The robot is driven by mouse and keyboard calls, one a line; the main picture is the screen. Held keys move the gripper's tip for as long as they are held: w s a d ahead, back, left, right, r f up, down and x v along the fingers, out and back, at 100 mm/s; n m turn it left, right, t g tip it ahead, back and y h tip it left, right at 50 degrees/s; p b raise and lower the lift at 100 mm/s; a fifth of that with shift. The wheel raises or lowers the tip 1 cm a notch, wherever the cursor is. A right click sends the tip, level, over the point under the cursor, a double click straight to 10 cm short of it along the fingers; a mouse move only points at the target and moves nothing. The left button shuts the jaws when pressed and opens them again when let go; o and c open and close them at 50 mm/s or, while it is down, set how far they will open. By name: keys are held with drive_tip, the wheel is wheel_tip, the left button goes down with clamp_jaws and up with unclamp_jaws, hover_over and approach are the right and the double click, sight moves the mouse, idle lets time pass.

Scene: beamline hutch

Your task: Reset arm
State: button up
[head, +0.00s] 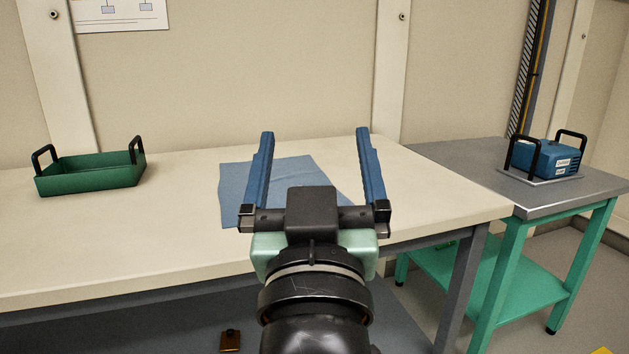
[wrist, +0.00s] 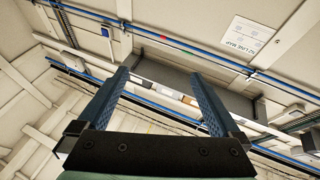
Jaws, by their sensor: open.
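My gripper (head: 315,150) is open and empty, with its two blue fingers spread wide apart. In the head view it is held up in front of the cream-topped table (head: 420,205), over a blue cloth (head: 305,172) on that table. In the wrist view my gripper (wrist: 161,95) points up toward the upper wall and ceiling, with nothing between the fingers. My arm hides the near edge of the table below the gripper.
A green tray (head: 90,176) with black handles stands at the table's left. On the right, a grey-topped green cart (head: 462,160) bears a blue box (head: 548,157) on a plate with black handles. A small orange-brown object (head: 230,341) lies below the table. The table's right part is clear.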

drive_tip(key=s+r+t+p, duration=0.25)
drive_tip(key=s+r, duration=0.25)
drive_tip(key=r, duration=0.3)
drive_tip(key=s+r+t+p, duration=0.1)
drive_tip(key=s+r+t, duration=0.2)
drive_tip(key=s+r, duration=0.35)
wheel_tip(320, 180, up, 36)
drive_tip(key=w+p, duration=0.2)
drive_tip(key=p, duration=3.2)
drive_tip(key=shift+m+p, duration=0.3)
drive_tip(key=shift+p, duration=0.1)
